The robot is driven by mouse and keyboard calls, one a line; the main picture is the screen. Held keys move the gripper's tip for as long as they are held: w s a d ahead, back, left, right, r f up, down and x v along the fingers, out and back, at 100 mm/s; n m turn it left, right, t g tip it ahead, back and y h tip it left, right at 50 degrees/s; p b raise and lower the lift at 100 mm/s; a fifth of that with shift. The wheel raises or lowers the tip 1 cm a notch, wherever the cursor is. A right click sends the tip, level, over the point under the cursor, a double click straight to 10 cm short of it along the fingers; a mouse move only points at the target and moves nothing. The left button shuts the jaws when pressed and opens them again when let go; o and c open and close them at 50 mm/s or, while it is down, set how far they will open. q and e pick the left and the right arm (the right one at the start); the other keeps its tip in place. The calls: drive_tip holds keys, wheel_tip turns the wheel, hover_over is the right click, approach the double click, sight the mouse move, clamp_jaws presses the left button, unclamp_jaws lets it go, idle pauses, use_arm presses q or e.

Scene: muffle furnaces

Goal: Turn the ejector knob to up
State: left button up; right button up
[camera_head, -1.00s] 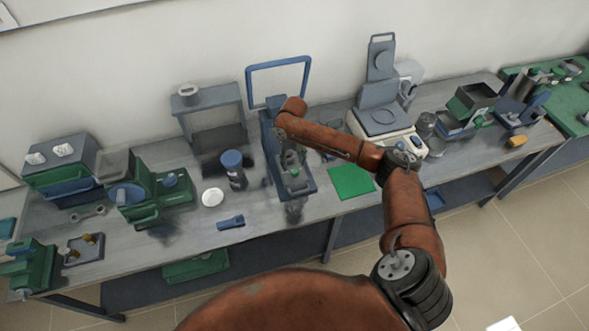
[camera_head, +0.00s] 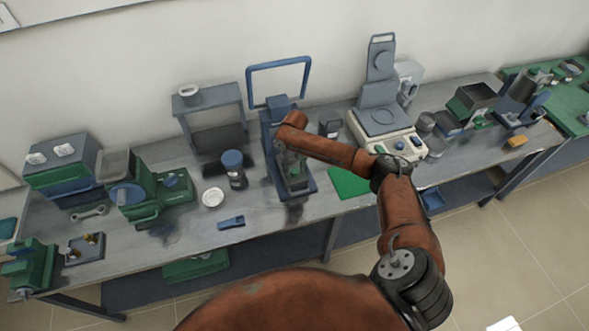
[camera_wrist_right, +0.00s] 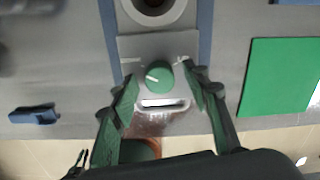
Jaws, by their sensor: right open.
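The blue press (camera_head: 269,118) stands mid-bench, with a tall frame and a base reaching towards the bench's front edge. In the right wrist view, a round green knob (camera_wrist_right: 159,77) with a short white line sits on its grey front part. The line points left and slightly up. My right gripper (camera_wrist_right: 160,84) is open, with one green-padded finger on each side of the knob. I cannot tell whether either finger touches it. In the head view, my right gripper (camera_head: 291,168) is over the press base, and the arm and gripper hide the knob. My left gripper is not in view.
A green mat (camera_head: 347,184) lies right of the press, with a balance (camera_head: 410,143) behind it. A dark jar (camera_head: 233,172), a white dish (camera_head: 213,197) and a small blue tool (camera_head: 231,222) are on the left. A blue upright frame (camera_head: 278,66) stands behind.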

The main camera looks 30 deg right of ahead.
drive_tip(key=shift+c, duration=0.5)
drive_tip(key=c, duration=1.1)
drive_tip(key=shift+o, duration=0.2)
